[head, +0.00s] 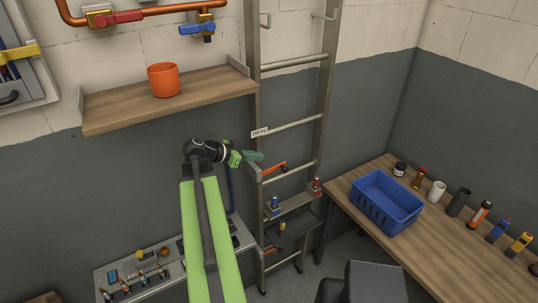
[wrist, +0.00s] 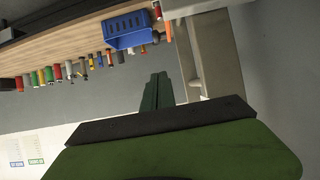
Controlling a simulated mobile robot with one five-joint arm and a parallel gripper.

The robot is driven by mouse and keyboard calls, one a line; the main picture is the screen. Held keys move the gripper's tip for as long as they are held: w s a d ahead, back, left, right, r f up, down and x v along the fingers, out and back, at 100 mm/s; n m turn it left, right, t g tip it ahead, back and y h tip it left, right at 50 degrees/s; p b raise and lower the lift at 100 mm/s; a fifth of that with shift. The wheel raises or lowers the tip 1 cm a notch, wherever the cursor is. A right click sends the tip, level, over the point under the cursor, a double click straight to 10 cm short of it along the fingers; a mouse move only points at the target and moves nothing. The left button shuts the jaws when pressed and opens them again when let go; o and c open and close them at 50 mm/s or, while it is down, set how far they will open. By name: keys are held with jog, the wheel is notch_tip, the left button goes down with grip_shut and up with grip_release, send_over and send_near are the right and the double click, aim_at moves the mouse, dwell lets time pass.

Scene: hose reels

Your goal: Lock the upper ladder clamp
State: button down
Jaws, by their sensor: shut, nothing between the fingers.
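The metal ladder (head: 292,125) stands against the wall, with a small white label on its left rail. The upper ladder clamp, with an orange lever (head: 276,168), sits at that rail just below the label. The lever points right and slightly upward. A lower orange lever (head: 271,250) sits near the ladder's foot. My gripper (head: 256,156) is shut and empty, just above and left of the upper lever; I cannot tell whether they touch. The lever is not clear there.
A wooden shelf (head: 125,103) with an orange cup (head: 164,80) is above and left of my gripper. Small trays with bottles hang on the ladder's lower rungs. A workbench (head: 440,245) with a blue crate (head: 379,210) and several bottles stands at right.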

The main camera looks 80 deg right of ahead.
aim_at(284, 168)
jog(key=w+a+f+b+x, duration=0.1)
jog(key=f+b+x, duration=0.1)
jog(key=b+x, duration=0.6)
jog(key=shift+f+b+x, duration=0.35)
jog(key=shift+x, duration=2.2)
jog(key=shift+w, duration=0.2)
jog(key=shift+s+d+f+b, duration=0.1)
jog(key=shift+s+f+b, duration=0.05)
jog(key=shift+f+b, duration=0.75)
jog(key=shift+a+r, duration=0.2)
jog(key=shift+a, duration=0.05)
